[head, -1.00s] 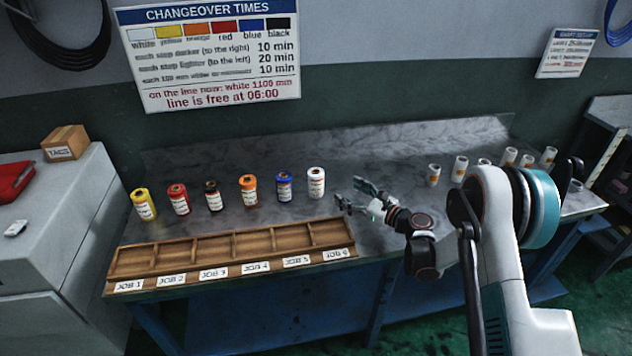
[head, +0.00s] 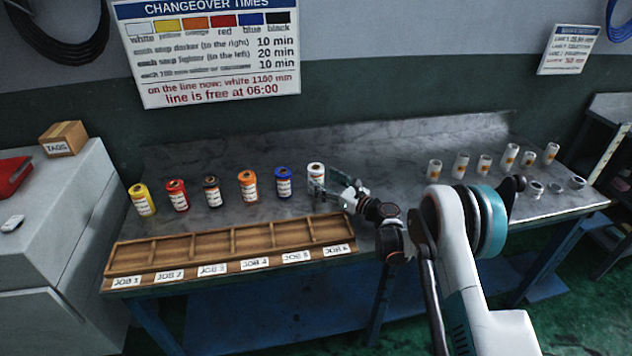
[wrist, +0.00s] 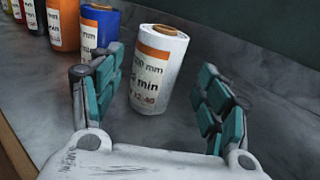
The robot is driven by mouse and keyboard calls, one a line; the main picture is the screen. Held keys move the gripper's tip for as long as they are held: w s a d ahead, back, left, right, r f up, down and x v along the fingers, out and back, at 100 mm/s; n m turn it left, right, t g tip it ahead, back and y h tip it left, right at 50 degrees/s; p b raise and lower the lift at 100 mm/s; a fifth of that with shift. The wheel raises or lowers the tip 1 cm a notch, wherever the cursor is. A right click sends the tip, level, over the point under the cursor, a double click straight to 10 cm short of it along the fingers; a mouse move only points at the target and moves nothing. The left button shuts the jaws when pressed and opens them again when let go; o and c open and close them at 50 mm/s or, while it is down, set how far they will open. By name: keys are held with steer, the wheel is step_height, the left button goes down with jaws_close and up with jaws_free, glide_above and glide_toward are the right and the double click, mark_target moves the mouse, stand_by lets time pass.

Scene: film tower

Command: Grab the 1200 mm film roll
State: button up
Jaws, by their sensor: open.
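The white film roll (head: 316,170) stands upright at the right end of a row of rolls on the bench. My gripper (head: 326,182) is open at its right side. In the wrist view the white roll (wrist: 158,72) appears between the two spread fingers, with a gap to each. Its label has an orange band; only part of the print reads, ending in "00 mm" and "min", so I cannot tell the full width. The blue (head: 284,183), orange (head: 248,188), black (head: 212,192), red (head: 177,197) and yellow (head: 142,200) rolls stand to its left.
A wooden tray (head: 228,266) with compartments labelled JOB 1 to JOB 6 lies along the bench's front edge. Several small white cylinders (head: 461,165) stand at the right, near some flat rings (head: 536,188). The bench between them and the white roll is clear.

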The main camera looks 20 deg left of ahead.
mark_target(322, 180)
steer(key=b+x, duration=0.1)
steer(key=x, duration=0.2)
steer(key=shift+a, duration=0.45)
steer(key=shift+w+a+r+b, duration=0.1)
steer(key=shift+w+a+b, duration=0.05)
steer(key=shift+a+b, duration=0.2)
steer(key=c, duration=1.3)
